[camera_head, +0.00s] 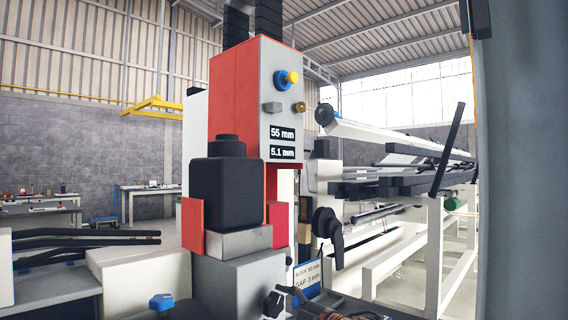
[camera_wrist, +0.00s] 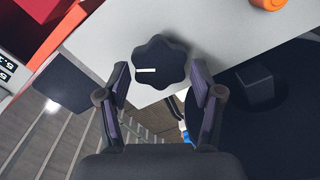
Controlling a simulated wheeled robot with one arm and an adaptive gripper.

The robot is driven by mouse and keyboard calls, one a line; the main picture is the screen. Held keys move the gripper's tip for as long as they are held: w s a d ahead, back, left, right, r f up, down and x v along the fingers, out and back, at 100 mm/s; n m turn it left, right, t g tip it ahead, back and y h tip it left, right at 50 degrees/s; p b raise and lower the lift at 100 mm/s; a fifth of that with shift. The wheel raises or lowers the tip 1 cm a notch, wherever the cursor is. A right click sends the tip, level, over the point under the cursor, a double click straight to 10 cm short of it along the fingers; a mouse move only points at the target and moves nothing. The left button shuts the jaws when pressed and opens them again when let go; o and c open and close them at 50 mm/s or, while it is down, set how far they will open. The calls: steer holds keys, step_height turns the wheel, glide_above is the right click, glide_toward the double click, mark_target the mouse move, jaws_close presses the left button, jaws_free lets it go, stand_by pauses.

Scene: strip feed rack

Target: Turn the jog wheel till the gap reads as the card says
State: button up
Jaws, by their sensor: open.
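The jog wheel (camera_wrist: 160,60) is a black lobed knob with a white mark pointing left, on a grey face in the wrist view. My gripper (camera_wrist: 159,68) is open, with one finger on each side of the wheel. I cannot tell whether the fingers touch it. In the head view the red and grey machine head (camera_head: 236,100) carries two displays. The upper display (camera_head: 282,133) reads 55 mm and the lower display (camera_head: 282,153) reads 5.1 mm. The card (camera_head: 308,277) low in front shows GAP 3 mm; its block line is small and hard to read.
A black crank handle (camera_head: 328,226) juts out right of the machine. A white rack (camera_head: 430,255) with bars stands further right. A black motor-like block (camera_head: 224,190) sits before the red column. An orange round part (camera_wrist: 268,4) is at the wrist view's top right.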

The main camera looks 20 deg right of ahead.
steer(key=shift+p+v, duration=0.75)
steer(key=shift+v, duration=1.15)
steer(key=shift+o, duration=0.3)
steer(key=o, duration=0.3)
steer(key=shift+p+v, duration=1.05)
steer(key=shift+v, duration=1.9)
